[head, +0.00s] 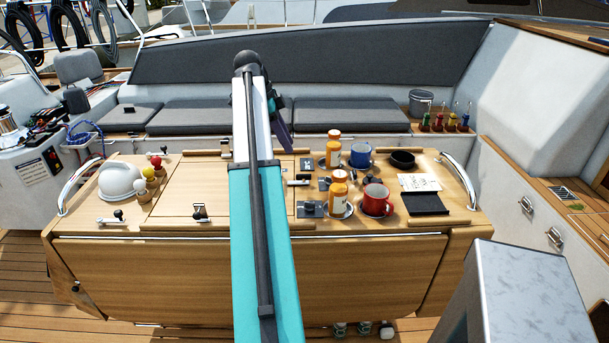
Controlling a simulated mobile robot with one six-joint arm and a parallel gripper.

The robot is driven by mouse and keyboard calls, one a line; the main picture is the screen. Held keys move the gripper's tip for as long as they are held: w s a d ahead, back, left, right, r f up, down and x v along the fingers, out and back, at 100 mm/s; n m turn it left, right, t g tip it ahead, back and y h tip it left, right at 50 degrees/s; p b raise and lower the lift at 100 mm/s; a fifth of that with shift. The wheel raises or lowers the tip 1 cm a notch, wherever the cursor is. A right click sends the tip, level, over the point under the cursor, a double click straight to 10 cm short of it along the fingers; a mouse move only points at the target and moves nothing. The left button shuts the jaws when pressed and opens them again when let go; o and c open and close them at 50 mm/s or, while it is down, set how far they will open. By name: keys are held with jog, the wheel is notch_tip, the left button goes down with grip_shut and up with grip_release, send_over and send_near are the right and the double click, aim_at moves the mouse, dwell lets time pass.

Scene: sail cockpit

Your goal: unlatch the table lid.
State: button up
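The table lid (190,182) is a wooden panel set flush in the left middle of the cockpit table and looks closed. A small metal latch with a dark knob (200,211) sits at its front edge. Another latch-like fitting (298,182) sits by its right edge, just right of my arm. My arm crosses the picture upright and hides the lid's right part. My gripper (283,132) shows only as a dark piece behind the arm's top, above the table's back edge and away from the front latch. Its fingers cannot be made out.
A similar fitting (118,217) lies at the table's front left, near a white dome (121,181). A blue mug (360,154), a red mug (377,200) and orange-capped bottles crowd the right half. Curved metal handrails (78,187) rise at both ends.

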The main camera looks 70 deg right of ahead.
aim_at(304, 174)
jog(key=shift+s+f, duration=0.1)
jog(key=shift+p+x, duration=1.65)
jog(key=shift+x, duration=5.1)
jog(key=shift+a, duration=0.1)
grip_shut()
